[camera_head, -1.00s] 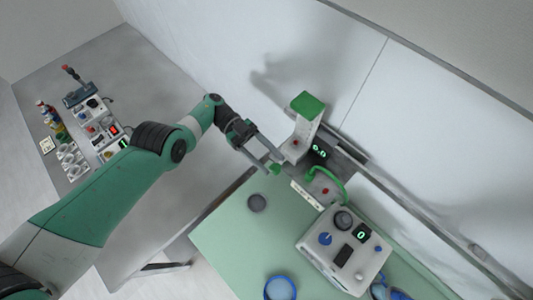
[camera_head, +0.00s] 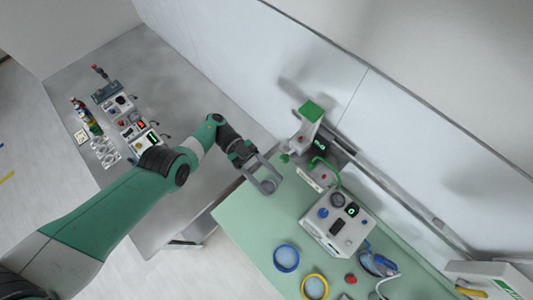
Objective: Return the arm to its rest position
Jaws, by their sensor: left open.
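My left arm (camera_head: 130,205), green with dark joints, reaches in from the lower left of the head view. My left gripper (camera_head: 270,178) is open and empty. It hangs near the far left corner of the green table, left of the white device with a green top (camera_head: 310,118). It appears apart from that device. My right gripper is not in view.
The green table (camera_head: 245,217) holds a white box with a dial and display (camera_head: 338,222), a blue ring (camera_head: 286,257), a yellow ring (camera_head: 314,287) and a red knob (camera_head: 350,279). A grey table (camera_head: 180,80) with several small devices stands left. A wall runs behind both.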

